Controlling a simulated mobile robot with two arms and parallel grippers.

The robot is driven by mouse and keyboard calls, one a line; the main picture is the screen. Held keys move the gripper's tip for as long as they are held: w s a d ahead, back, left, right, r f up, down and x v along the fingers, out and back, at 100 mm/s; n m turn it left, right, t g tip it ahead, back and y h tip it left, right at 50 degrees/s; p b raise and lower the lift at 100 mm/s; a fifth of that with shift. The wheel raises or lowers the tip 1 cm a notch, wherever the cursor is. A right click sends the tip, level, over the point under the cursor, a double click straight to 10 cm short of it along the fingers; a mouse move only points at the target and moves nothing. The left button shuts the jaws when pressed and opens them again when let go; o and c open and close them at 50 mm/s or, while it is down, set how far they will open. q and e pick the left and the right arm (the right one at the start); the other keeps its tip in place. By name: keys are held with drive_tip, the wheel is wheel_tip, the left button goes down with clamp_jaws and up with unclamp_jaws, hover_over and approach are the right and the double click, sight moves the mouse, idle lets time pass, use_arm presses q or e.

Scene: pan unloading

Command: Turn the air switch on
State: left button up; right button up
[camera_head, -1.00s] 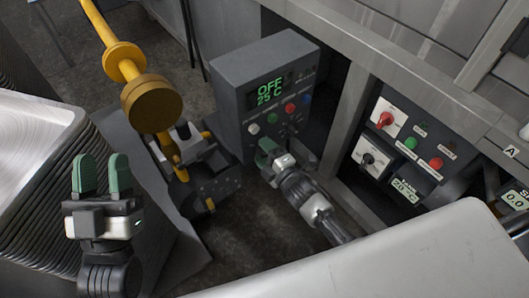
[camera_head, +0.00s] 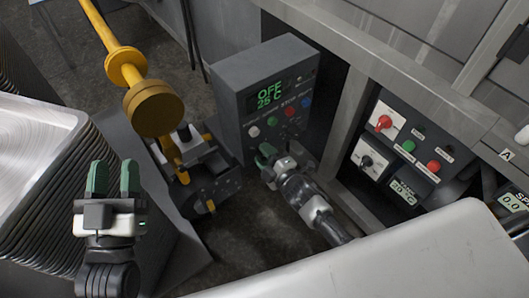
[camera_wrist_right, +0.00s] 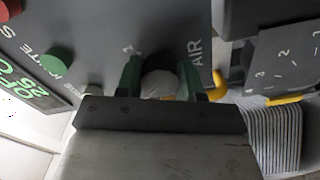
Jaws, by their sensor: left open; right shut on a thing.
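A dark grey control box (camera_head: 283,68) stands at the centre of the head view, its green display (camera_head: 270,93) reading OFF and 25 C. My right gripper (camera_head: 266,151) is at the lower part of its face. In the right wrist view, its green fingers (camera_wrist_right: 160,78) are shut on a round knob (camera_wrist_right: 158,83), the air switch, beside the printed word AIR. The fingers hide the knob's sides, and I cannot tell its setting. My left gripper (camera_head: 113,178) is open and empty at the left, away from the box.
White, green, red and blue buttons (camera_head: 289,110) sit above the knob. A second panel (camera_head: 402,145) with red and black switches is at the right. A yellow pipe (camera_head: 122,62) and a stack of metal trays (camera_head: 40,135) are at the left. A pale surface (camera_head: 400,255) fills the front right.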

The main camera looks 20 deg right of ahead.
drive_tip(key=m+p, duration=0.2)
drive_tip(key=m, duration=0.2)
drive_tip(key=shift+r+m, duration=0.1)
drive_tip(key=shift+m, duration=0.2)
drive_tip(key=m+p, duration=0.2)
drive_tip(key=m, duration=0.4)
drive_tip(key=m+p, duration=0.1)
drive_tip(key=m, duration=0.1)
drive_tip(key=shift+d+m, duration=0.1)
drive_tip(key=shift+m, duration=0.3)
use_arm(q)
drive_tip(key=s+a+f+g+y, duration=0.2)
drive_tip(key=s+f+g, duration=0.1)
drive_tip(key=f+g, duration=0.4)
drive_tip(key=s+a+f+g+y, duration=0.2)
drive_tip(key=s+f+g, duration=0.2)
drive_tip(key=f+g, duration=0.3)
drive_tip(key=shift+a+n+y, duration=0.3)
use_arm(e)
drive_tip(key=shift+m, duration=1.2)
use_arm(q)
drive_tip(key=shift+s+f, duration=0.1)
drive_tip(key=shift+s, duration=0.1)
use_arm(e)
drive_tip(key=shift+m, duration=0.3)
drive_tip(key=o, duration=0.9)
